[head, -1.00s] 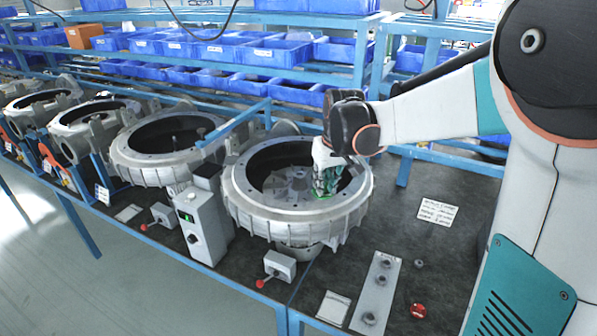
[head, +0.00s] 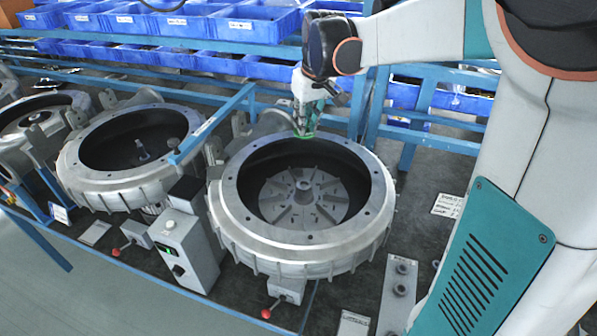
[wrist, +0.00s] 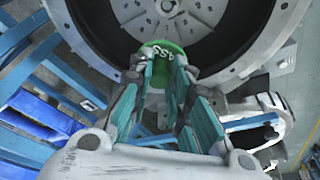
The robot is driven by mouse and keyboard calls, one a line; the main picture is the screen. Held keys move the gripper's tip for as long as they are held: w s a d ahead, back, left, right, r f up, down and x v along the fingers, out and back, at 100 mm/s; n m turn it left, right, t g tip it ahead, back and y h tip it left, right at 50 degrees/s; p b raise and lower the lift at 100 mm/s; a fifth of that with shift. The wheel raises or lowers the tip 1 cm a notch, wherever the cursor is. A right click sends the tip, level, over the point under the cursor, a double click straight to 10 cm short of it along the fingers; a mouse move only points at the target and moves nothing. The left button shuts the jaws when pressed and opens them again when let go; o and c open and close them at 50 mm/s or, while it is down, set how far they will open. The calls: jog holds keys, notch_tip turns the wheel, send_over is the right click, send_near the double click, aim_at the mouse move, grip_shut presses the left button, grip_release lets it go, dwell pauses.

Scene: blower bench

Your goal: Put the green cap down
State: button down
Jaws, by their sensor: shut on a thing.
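My gripper (head: 304,120) is shut on the green cap (head: 303,135), above the back rim of the nearest blower housing (head: 228,225). Only a thin green edge of the cap shows in the head view. In the wrist view the cap (wrist: 166,50) sits at the tips of the teal finger pads (wrist: 160,73), with pale markings on its face. The housing's round opening and finned disc with a raised hub (head: 303,187) lie in front of the cap. I cannot tell the exact height of the cap above the rim.
A second housing (head: 72,166) stands to the left, with a grey control box (head: 187,250) between. Blue rails (head: 213,121) and shelves of blue bins (head: 258,25) are behind. A plate with round posts (head: 400,290) lies to the right; dark bench top is bare near the white label (head: 448,204).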

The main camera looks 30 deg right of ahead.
notch_tip(320, 180, down, 19)
jog(key=shift+r, duration=0.15)
dwell(0.4)
jog(key=shift+b, duration=0.3)
jog(key=c, duration=1.9)
grip_release()
jog(key=o, duration=0.4)
jog(key=v, duration=1.2)
jog(key=shift+r+p, duration=0.1)
jog(key=shift+p, duration=0.25)
